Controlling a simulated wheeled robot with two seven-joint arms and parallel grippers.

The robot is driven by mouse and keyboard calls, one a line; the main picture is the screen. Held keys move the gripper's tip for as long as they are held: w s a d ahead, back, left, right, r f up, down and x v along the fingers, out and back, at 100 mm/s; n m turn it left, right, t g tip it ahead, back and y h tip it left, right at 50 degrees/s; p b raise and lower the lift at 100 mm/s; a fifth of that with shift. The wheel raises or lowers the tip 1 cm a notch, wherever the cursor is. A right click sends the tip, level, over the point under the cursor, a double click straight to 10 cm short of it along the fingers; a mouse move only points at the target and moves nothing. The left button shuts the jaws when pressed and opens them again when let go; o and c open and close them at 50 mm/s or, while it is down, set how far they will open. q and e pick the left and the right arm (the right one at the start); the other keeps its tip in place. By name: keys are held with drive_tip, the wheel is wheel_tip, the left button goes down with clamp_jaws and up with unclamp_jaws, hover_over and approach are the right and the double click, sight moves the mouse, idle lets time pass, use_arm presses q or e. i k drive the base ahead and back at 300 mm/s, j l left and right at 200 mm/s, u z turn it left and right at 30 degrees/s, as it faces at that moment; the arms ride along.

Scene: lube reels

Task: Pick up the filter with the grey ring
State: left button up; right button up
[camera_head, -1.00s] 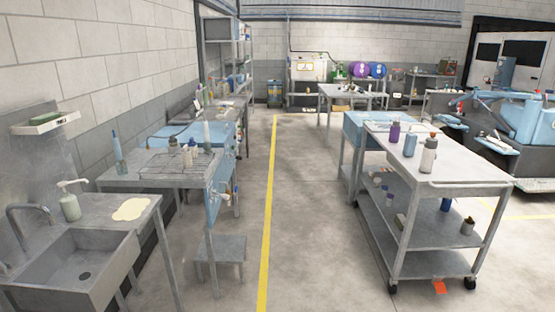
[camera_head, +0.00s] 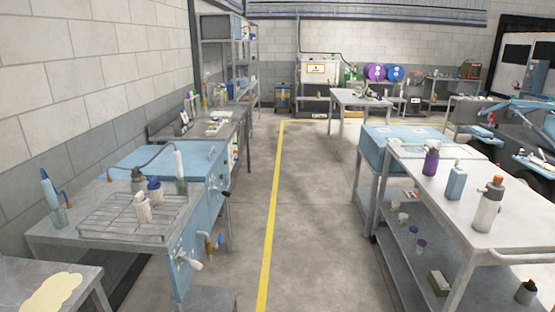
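I cannot pick out a filter with a grey ring for certain at this distance. Several small white cylinders stand on a wire rack (camera_head: 110,222) on the left bench; one white cylinder (camera_head: 143,208) is at the front and one with a blue top (camera_head: 155,192) is behind it. Small jars, one with a purple lid (camera_head: 421,244), stand on a lower shelf of the right trolley. Any ring on these is too small to tell. Neither of my grippers shows in the view.
A blue unit (camera_head: 190,160) stands at the left. The floor between, with a yellow line (camera_head: 272,200), is clear.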

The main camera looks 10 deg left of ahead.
sight(136, 175)
drive_tip(key=i, duration=0.85)
drive_tip(key=i+l+u, duration=0.15)
drive_tip(key=i, duration=0.7)
drive_tip(key=i+l+u, duration=0.1)
drive_tip(key=i+u, duration=0.35)
drive_tip(key=i+l+u, duration=0.2)
drive_tip(key=u, duration=0.2)
drive_tip(key=i+l+u, duration=0.7)
drive_tip(key=u, duration=0.15)
drive_tip(key=l, duration=0.1)
